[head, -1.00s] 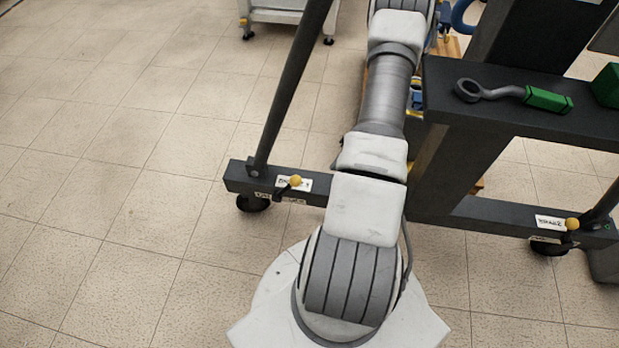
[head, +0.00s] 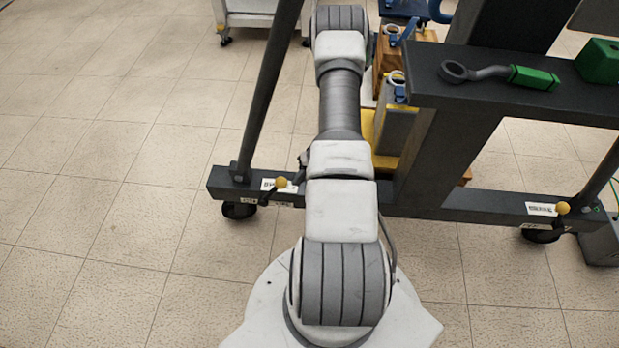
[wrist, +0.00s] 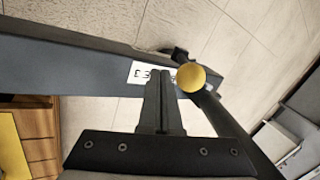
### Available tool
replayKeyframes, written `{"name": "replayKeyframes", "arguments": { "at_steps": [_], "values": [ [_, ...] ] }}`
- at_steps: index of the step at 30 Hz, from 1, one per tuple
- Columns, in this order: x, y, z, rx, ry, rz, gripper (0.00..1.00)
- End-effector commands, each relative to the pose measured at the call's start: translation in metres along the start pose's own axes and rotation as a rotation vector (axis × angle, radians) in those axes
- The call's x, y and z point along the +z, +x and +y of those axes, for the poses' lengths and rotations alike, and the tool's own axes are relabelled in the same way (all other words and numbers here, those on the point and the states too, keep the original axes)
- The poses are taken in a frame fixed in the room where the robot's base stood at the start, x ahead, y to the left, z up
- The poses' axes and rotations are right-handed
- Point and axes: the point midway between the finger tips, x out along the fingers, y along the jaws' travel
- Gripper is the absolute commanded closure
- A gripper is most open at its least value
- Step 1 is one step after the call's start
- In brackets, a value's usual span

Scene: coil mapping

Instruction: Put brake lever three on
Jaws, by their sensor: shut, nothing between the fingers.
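In the wrist view a yellow ball knob (wrist: 190,76) of a brake lever sits at a dark beam of the stand. A white label (wrist: 140,72) beside it is partly hidden by my fingers; its end seems to read 3. My gripper (wrist: 162,82) is shut and empty, its tips over the label, just left of the knob in the picture. I cannot tell whether they touch it. The head view shows two other yellow-knobbed levers, one at the left foot (head: 281,183) and one at the right foot (head: 562,208). My gripper is out of the head view.
The dark stand's shelf (head: 430,90) holds a green-handled ring wrench (head: 500,75) and a green block (head: 599,62). A slanted strut (wrist: 235,130) runs close by the knob. Wooden and yellow items stand behind the stand. The floor at left is clear.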

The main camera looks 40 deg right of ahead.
Motion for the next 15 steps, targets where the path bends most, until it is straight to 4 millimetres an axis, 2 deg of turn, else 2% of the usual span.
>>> {"name": "replayKeyframes", "arguments": {
  "at_steps": [4,15],
  "values": [
    [-0.0005,0.0028,-0.0088,0.001,0.0,-0.001,1.0],
    [-0.0007,0.0024,-0.0105,0.001,0.001,-0.001,1.0]
  ]
}}
